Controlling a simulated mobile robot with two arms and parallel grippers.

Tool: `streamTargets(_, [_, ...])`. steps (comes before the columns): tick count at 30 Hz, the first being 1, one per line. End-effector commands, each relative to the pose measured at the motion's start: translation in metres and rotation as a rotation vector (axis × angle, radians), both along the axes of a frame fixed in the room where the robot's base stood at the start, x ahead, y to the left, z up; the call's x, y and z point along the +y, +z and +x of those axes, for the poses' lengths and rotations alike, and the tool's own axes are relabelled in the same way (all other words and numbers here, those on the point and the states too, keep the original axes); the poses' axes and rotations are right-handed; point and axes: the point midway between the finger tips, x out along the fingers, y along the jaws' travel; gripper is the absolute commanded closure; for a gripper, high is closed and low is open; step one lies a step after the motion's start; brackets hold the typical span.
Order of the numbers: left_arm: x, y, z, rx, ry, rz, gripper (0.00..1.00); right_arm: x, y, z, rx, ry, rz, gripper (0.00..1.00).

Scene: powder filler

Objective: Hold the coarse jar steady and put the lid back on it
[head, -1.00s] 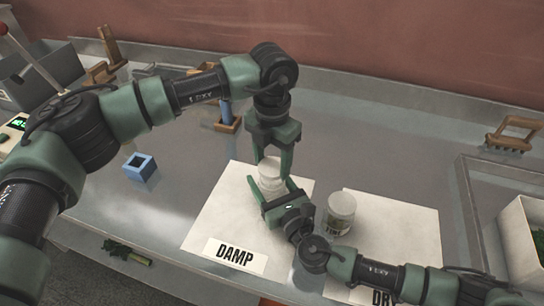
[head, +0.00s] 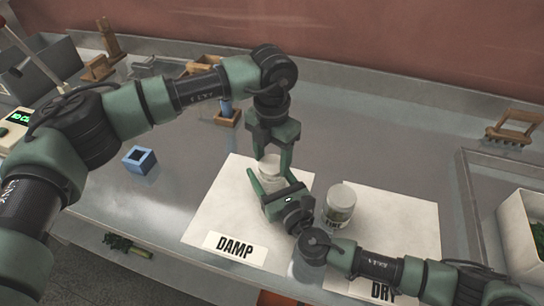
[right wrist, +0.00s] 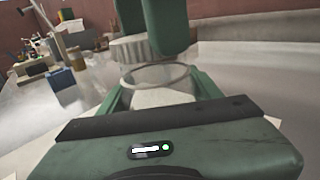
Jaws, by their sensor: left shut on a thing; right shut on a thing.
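A pale jar (head: 269,186), which I take as the coarse jar, stands on the DAMP sheet (head: 222,205); its label is not readable. My right gripper (head: 272,193) is shut around its body from the side. In the right wrist view the jar's glass rim (right wrist: 160,76) shows open. A whitish ridged lid (right wrist: 128,48) is in my left gripper's fingers, above the rim and offset to the left, apart from it. My left gripper (head: 271,168) comes down from above and is shut on the lid (head: 270,162), which shows partly behind its fingers in the head view.
A second lidded jar (head: 341,197) stands close to the right, on the DRY sheet (head: 401,225), near my right gripper. A white bin (head: 520,240) is at far right.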

Motion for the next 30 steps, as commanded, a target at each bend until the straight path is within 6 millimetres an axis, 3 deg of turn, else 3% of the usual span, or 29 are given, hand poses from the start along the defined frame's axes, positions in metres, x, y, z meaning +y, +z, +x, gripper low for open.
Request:
streamTargets(26, [0.0,-0.011,0.0,-0.001,-0.004,0.001,0.8,0.0,0.001,0.0,-0.001,0.0,0.0,1.0])
streamTargets(30, [0.0,-0.011,0.0,-0.001,-0.124,0.001,0.8,0.0,0.0,0.0,-0.001,0.0,0.0,1.0])
